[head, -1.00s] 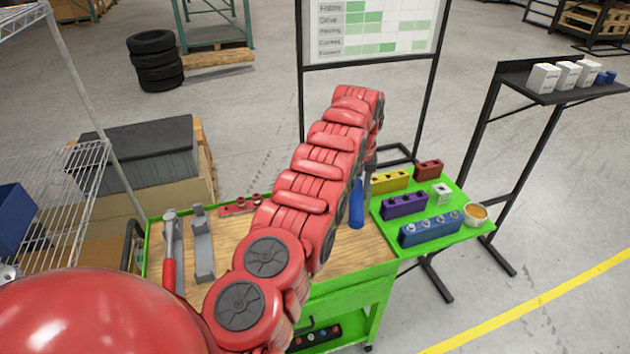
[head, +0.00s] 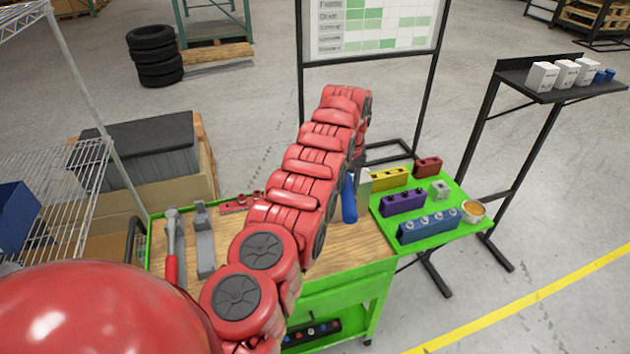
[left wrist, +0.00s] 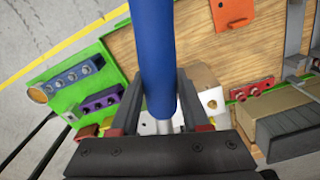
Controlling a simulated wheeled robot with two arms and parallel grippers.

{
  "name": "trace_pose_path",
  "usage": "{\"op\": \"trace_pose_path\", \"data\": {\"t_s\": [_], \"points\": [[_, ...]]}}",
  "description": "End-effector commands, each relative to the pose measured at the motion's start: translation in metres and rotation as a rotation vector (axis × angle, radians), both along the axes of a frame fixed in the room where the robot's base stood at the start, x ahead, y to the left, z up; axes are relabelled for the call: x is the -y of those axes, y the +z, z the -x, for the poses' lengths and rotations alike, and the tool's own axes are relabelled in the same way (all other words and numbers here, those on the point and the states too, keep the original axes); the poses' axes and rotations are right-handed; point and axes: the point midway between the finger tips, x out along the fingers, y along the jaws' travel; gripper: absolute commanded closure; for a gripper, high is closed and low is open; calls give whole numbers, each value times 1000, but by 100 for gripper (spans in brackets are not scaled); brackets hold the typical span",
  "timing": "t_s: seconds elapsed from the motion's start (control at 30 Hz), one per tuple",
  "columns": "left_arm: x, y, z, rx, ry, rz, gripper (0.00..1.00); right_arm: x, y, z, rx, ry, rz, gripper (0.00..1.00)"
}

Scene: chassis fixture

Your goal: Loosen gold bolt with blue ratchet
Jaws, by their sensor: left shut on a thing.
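The blue ratchet (head: 349,200) shows in the head view as a blue handle beside my left arm, over the right part of the wooden bench top. In the left wrist view its blue handle (left wrist: 153,45) runs between the fingers of my left gripper (left wrist: 162,108), which is shut on it. A metal shaft shows below the handle; its working end is hidden. In the head view my red left arm covers the left gripper and the middle of the bench. I cannot make out the gold bolt in either view. My right gripper is not in view.
A green side tray (head: 462,232) carries blue (head: 430,225), purple (head: 402,202), yellow (head: 390,178) and red (head: 427,166) socket blocks, plus a small cup (head: 474,211). A black stand (head: 520,85) stands right.

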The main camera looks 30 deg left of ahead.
Motion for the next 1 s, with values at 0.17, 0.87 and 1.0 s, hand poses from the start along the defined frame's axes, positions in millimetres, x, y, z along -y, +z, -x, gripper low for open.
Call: {"op": "trace_pose_path", "data": {"t_s": [0.17,0.87,1.0], "points": [[-7,2,2,-2,27,-1,100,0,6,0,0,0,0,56],[-51,3,14,-4,195,1,100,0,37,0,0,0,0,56],[-63,1,17,1,243,1,100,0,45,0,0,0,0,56]]}}
